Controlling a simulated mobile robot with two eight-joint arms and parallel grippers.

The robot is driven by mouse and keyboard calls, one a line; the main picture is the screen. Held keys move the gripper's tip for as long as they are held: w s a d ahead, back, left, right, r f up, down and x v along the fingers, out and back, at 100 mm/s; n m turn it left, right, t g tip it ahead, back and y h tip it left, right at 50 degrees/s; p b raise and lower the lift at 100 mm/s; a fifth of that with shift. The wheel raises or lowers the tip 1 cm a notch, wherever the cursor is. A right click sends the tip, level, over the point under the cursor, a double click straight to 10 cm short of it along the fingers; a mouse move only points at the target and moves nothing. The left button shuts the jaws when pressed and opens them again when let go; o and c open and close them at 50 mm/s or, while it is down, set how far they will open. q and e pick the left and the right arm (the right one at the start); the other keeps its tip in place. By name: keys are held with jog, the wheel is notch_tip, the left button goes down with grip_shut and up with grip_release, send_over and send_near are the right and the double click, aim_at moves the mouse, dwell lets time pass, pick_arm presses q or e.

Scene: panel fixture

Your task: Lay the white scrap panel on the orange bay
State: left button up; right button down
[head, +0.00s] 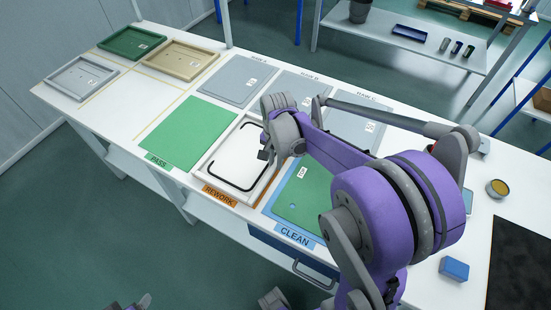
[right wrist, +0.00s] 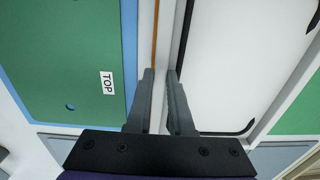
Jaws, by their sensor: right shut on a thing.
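The white scrap panel (head: 230,154), with a raised rim and a black line pattern on its face, is over the orange bay (head: 262,192) marked REWORK. Orange shows along the panel's right side in the head view, and as a thin strip (right wrist: 156,32) in the right wrist view. My right gripper (head: 267,152) is at the panel's right edge. In the right wrist view its fingers (right wrist: 160,78) are shut on the rim of the panel (right wrist: 226,65). I cannot tell whether the panel rests fully on the bay.
A green panel marked TOP (head: 303,196) lies on the blue CLEAN bay to the right. The green PASS bay (head: 188,133) is to the left. Grey panels (head: 233,81) lie behind, and trays (head: 132,43) stand at the far left. A blue block (head: 454,268) sits at right.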

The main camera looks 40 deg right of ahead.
jog(key=shift+f+b, duration=0.45)
jog(key=shift+f, duration=0.3)
dwell(0.3)
jog(key=c, duration=0.7)
grip_release()
notch_tip(320, 180, up, 11)
jog(key=p, duration=0.1)
jog(key=s+a+n+t+p, duration=0.1)
jog(key=s+a+n, duration=0.3)
jog(key=s+a+f+n+t+p, duration=0.1)
jog(key=s+a+n+t, duration=0.1)
jog(key=a+n, duration=0.3)
jog(key=s+a+f+n+t+p, duration=0.1)
jog(key=s+a+n+t, duration=0.1)
jog(key=s+a+n, duration=0.2)
jog(key=shift+s+a+n+p, duration=0.3)
jog(key=shift+s+a, duration=0.3)
jog(key=shift+s, duration=0.25)
